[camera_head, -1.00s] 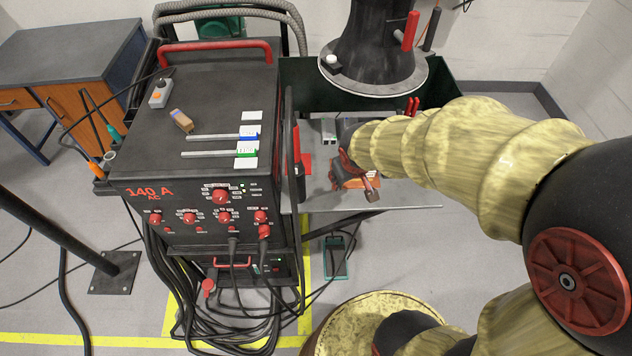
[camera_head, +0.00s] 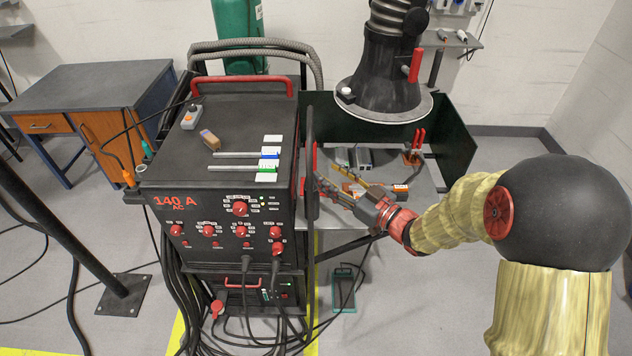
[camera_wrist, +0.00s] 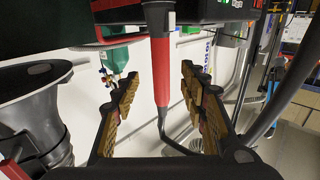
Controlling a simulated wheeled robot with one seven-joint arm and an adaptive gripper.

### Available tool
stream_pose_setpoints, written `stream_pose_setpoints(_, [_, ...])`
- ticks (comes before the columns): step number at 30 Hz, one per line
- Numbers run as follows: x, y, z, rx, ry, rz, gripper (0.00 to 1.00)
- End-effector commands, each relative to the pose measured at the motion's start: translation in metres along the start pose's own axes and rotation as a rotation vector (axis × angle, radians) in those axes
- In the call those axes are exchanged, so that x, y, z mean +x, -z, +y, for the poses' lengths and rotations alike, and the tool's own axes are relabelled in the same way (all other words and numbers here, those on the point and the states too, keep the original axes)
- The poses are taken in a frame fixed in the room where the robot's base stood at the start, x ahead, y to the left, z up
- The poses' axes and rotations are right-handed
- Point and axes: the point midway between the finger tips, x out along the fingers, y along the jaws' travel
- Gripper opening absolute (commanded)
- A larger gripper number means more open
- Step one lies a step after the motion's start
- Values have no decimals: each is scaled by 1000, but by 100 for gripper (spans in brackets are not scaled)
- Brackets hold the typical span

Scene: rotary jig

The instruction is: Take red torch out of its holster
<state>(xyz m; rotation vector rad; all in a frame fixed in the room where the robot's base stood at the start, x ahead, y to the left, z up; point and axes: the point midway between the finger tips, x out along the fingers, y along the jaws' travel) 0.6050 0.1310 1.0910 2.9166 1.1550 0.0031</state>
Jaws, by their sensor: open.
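The red torch (camera_head: 314,158) hangs upright on the right side of the welding machine, mostly edge-on in the head view. In the wrist view the torch (camera_wrist: 162,70) shows a red handle with a black upper part and a thin dark lower end. My gripper (camera_head: 326,185) points left at the torch side of the machine. In the wrist view my gripper (camera_wrist: 159,84) is open, with its padded fingers left and right of the red handle and gaps on both sides. The holster cannot be made out clearly.
The welding machine (camera_head: 235,130) stands just left of my gripper. A metal table (camera_head: 425,178) with clamps and small parts lies behind it, under a dark fume hood (camera_head: 385,75). A green screen (camera_head: 455,135) borders the table. Cables hang below the machine.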

Motion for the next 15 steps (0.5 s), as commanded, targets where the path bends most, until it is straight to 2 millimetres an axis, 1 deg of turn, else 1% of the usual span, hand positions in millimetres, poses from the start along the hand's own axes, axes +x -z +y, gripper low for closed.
stream_pose_setpoints(6, [22, -1, -1, 6, 1, 0, 43])
stream_pose_setpoints(11, [32, -1, 0, 6, 0, 0, 43])
stream_pose_setpoints(15, [51, -3, -2, 6, 1, 1, 43])
